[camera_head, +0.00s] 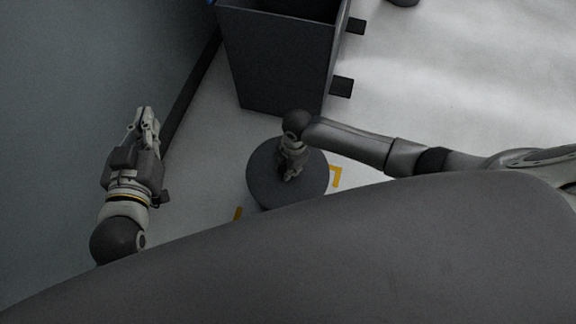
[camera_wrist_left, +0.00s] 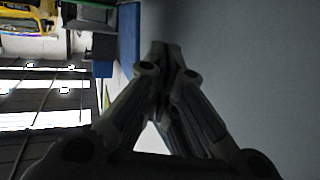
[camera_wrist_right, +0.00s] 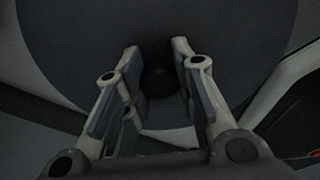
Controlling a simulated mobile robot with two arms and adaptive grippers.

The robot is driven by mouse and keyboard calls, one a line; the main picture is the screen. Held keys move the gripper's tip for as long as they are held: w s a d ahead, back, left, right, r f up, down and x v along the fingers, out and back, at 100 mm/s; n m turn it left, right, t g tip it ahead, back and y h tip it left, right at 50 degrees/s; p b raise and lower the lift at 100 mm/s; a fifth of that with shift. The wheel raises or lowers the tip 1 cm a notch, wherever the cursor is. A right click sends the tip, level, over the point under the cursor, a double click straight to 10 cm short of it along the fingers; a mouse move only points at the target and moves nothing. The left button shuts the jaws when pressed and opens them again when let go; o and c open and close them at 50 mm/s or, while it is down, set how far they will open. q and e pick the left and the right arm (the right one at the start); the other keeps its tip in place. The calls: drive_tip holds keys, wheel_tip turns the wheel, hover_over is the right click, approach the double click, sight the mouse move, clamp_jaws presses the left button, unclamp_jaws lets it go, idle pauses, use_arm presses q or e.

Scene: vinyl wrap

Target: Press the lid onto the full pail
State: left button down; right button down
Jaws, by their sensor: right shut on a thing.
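The lid (camera_head: 260,180) is a dark grey round disc between yellow floor marks, below my right gripper. In the right wrist view the lid (camera_wrist_right: 225,35) fills the upper part, with a dark round knob (camera_wrist_right: 158,80) between the fingers. My right gripper (camera_head: 291,173) points down and is shut on this knob; it also shows in the right wrist view (camera_wrist_right: 160,60). The pail cannot be made out; whatever lies under the lid is hidden. My left gripper (camera_head: 147,114) is well to the left of the lid, empty, with its fingertips together in the left wrist view (camera_wrist_left: 166,48).
A tall dark open bin (camera_head: 275,65) stands just behind the lid. Yellow corner marks (camera_head: 335,176) lie on the pale floor. A grey wall (camera_head: 80,70) rises at the left, close to my left gripper. The floor to the right of the bin is mostly clear.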

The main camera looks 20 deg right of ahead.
use_arm(q)
drive_tip(key=shift+s+f, duration=0.1)
drive_tip(key=shift+f, duration=0.15)
drive_tip(key=shift+s+f+g+y, duration=0.1)
drive_tip(key=shift+f+g+y, duration=0.2)
drive_tip(key=shift+g, duration=0.1)
drive_tip(key=shift+s+a+f, duration=0.2)
drive_tip(key=shift+f, duration=0.15)
drive_tip(key=shift+s+f+g+p, duration=0.1)
drive_tip(key=shift+f+g+p, duration=0.2)
drive_tip(key=shift+g, duration=0.1)
idle(0.4)
use_arm(e)
drive_tip(key=c, duration=1.1)
unclamp_jaws()
use_arm(q)
drive_tip(key=shift+r, duration=0.1)
use_arm(e)
drive_tip(key=shift+o, duration=0.2)
